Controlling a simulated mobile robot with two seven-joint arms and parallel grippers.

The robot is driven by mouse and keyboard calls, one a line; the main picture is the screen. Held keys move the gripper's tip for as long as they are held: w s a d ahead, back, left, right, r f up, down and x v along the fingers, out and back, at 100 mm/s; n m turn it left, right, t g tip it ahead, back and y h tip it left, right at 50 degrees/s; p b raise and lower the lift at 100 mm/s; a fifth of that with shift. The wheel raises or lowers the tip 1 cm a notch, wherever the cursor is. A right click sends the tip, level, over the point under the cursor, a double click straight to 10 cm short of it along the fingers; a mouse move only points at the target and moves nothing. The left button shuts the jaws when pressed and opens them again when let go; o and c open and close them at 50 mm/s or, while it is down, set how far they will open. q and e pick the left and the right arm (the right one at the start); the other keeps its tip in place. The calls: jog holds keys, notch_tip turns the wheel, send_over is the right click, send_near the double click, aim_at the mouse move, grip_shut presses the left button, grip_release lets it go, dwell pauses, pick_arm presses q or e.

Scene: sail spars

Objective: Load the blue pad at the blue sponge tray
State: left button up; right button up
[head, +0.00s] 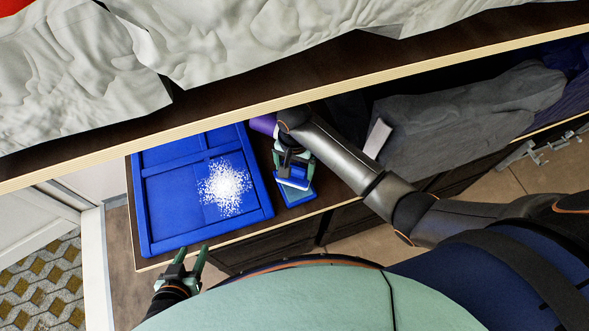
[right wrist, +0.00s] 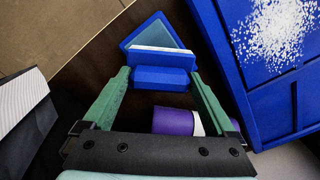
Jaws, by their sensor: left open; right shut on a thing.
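The blue pad (head: 292,183) is a blue block with a pale white layer, held between the fingers of my right gripper (head: 294,168). In the right wrist view the green fingertips of that gripper (right wrist: 159,75) close on both sides of the pad (right wrist: 163,77). The small blue sponge tray (head: 301,198), with a blue-grey top, lies just beyond the pad; it also shows in the right wrist view (right wrist: 152,28), partly hidden by the pad. I cannot tell whether pad and sponge touch. My left gripper (head: 192,252) is open and empty near the large tray's front edge.
A large blue walled tray (head: 144,215) holding scattered white grains stands left of the sponge tray. A purple cylinder (head: 264,124) lies behind my right gripper; it also shows in the right wrist view (right wrist: 174,121). A wooden-edged ledge (head: 230,109) crosses above. Grey cloth (head: 450,115) lies right.

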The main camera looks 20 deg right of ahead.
aim_at(295, 168)
jog(key=shift+r, duration=2.05)
